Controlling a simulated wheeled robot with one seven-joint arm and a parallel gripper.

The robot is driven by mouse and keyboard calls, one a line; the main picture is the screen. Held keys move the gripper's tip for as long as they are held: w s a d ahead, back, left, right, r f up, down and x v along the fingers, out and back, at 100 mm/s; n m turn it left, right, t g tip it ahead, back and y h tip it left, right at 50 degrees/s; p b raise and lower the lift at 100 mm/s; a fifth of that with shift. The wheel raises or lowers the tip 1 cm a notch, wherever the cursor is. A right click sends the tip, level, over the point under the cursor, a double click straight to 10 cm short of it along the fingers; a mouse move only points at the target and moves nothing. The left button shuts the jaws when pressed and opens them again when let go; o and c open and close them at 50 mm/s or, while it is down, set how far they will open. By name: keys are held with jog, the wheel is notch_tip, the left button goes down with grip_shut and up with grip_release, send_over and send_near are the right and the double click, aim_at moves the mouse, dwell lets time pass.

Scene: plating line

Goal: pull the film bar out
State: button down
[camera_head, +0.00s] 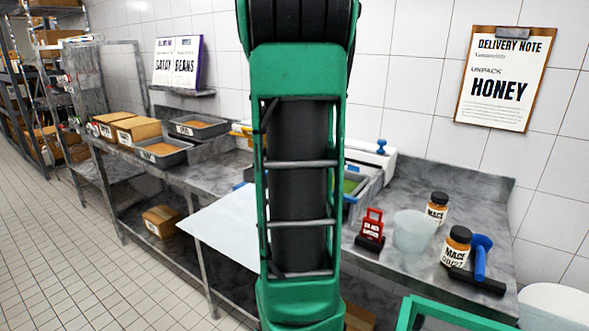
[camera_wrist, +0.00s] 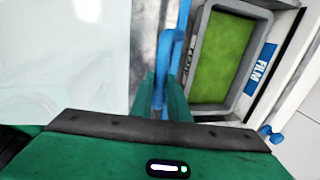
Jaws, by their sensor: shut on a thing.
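My gripper (camera_wrist: 161,92) shows in the wrist view with its green fingers shut on the blue film bar (camera_wrist: 166,48). The bar runs upward from between the fingers, and its lower part is partly hidden by them. A pale, smooth sheet of film (camera_wrist: 65,60) lies left of the bar. Right of the bar is a grey tray with green contents (camera_wrist: 222,55), beside a blue FILM label (camera_wrist: 261,70). In the head view my arm hides the gripper and bar; the pale sheet (camera_head: 222,232) shows left of it, reaching past the counter's front edge.
Right of my arm on the counter stand a red sign (camera_head: 371,228), a translucent tub (camera_head: 411,232), two mace jars (camera_head: 437,208) (camera_head: 457,247) and a blue-handled tool (camera_head: 481,258). Grey trays (camera_head: 163,152) and cardboard boxes (camera_head: 137,130) stand at left. The tiled floor at left is clear.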

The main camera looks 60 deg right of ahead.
jog(key=c, duration=1.7)
grip_release()
jog(key=shift+w+a, duration=0.1)
jog(key=shift+a, duration=0.15)
jog(key=r, duration=0.3)
jog(key=a+r, duration=0.1)
jog(key=r, duration=0.3)
jog(key=a+r, duration=0.1)
jog(key=r, duration=0.2)
jog(key=shift+w+r, duration=0.15)
jog(key=shift+r, duration=0.2)
jog(key=shift+a, duration=0.1)
jog(key=s+a+f+n, duration=0.2)
jog(key=a+f+n, duration=0.4)
jog(key=a+n, duration=0.3)
jog(key=s+a+f+n+y, duration=0.1)
jog(key=s+a+f+n, duration=0.1)
jog(key=a+f+n, duration=0.5)
jog(key=s+a+f+n+y, duration=0.1)
jog(key=s+a+f+n, duration=0.2)
jog(key=a+n, duration=0.9)
jog(key=shift+a+f+n, duration=0.15)
jog(key=shift+f+n, duration=0.55)
jog(key=shift+f, duration=0.25)
jog(key=shift+a+f+n, duration=0.1)
jog(key=shift+f+n, duration=0.6)
jog(key=shift+f, duration=0.2)
